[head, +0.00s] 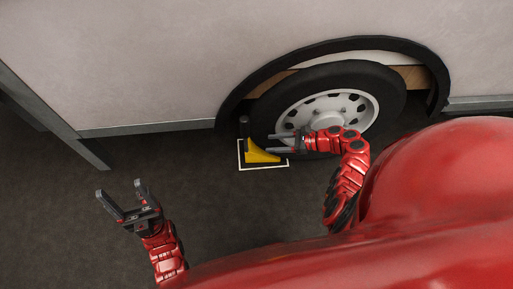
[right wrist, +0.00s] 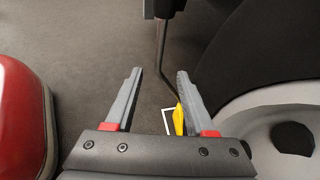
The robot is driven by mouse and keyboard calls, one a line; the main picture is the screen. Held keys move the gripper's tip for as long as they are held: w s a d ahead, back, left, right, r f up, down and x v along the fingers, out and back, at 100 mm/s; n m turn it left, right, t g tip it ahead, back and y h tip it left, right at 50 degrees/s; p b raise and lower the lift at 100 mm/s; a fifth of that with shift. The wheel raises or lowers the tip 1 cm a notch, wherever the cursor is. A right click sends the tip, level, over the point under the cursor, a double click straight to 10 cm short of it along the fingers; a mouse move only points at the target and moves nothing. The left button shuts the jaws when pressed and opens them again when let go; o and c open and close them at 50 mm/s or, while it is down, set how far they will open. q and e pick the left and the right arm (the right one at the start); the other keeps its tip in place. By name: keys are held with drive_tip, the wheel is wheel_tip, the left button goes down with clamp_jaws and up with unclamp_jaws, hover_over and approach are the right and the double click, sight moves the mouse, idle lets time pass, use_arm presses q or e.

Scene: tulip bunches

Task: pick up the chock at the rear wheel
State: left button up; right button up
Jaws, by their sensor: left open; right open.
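The yellow chock (head: 262,154) sits on the dark floor at the left foot of the wheel (head: 325,105), inside a white outline (head: 241,160). A dark upright handle (head: 244,128) rises at its left end. My right gripper (head: 268,142) is open beside the wheel and overlaps the chock in the head view. In the right wrist view, the handle's thin rod (right wrist: 162,45) shows between the open fingertips, and the right finger partly hides the chock (right wrist: 179,120). I cannot tell the depth between fingers and rod. My left gripper (head: 118,188) is open and empty over bare floor.
The pale vehicle side wall (head: 140,60) stands behind, with a grey lower edge (head: 155,127) and a dark wheel arch (head: 240,90). The wheel is close to the right gripper. The floor (head: 215,215) between my arms is clear.

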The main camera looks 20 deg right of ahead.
sight(246, 144)
drive_tip(key=b+x, duration=0.3)
drive_tip(key=x, duration=0.8)
drive_tip(key=shift+a+b, duration=0.25)
drive_tip(key=shift+b, duration=0.15)
clamp_jaws()
idle(0.8)
